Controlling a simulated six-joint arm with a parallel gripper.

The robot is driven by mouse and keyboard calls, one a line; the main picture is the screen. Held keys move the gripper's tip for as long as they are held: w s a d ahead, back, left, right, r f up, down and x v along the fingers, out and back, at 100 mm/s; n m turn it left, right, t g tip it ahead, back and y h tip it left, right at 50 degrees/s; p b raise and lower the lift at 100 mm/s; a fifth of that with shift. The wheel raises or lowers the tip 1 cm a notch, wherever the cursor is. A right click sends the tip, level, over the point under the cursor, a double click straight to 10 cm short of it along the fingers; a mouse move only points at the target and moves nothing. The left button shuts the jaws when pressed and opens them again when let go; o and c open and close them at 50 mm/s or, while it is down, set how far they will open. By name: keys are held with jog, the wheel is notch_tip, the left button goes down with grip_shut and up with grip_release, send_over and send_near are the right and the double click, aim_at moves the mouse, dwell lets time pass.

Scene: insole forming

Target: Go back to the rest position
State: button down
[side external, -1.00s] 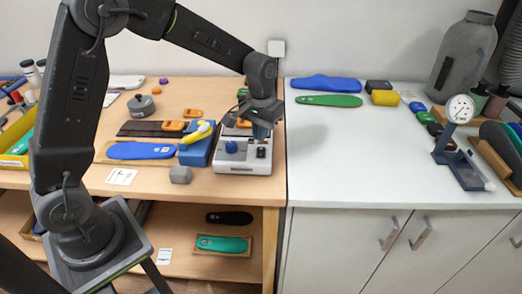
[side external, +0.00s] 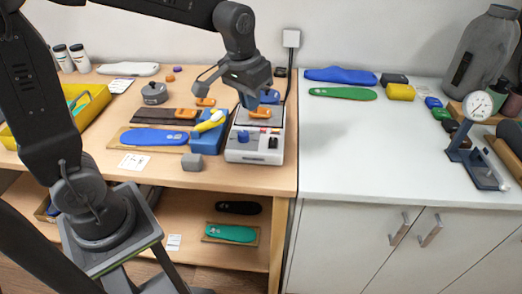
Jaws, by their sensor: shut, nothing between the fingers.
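My gripper (side external: 249,102) hangs over the back of the white and grey press-like machine (side external: 240,150) at the right end of the wooden bench. Its fingers point down and are shut with nothing seen between them. An orange block (side external: 261,113) and a blue piece (side external: 269,97) show on the machine close beside the fingertips. I cannot tell whether the fingertips touch anything. A blue knob (side external: 243,137) sits on the machine's front left.
A blue block with a yellow-handled tool (side external: 211,121) stands left of the machine. The white counter's middle (side external: 370,140) is clear. A dial gauge (side external: 478,104) stands right.

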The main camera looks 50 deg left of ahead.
jog(key=s+r+m+t, duration=0.2)
jog(key=s+r+t, duration=0.1)
jog(key=s, duration=1.3)
jog(key=shift+d+r+t, duration=0.15)
jog(key=shift+d+t, duration=0.15)
jog(key=shift+d, duration=0.15)
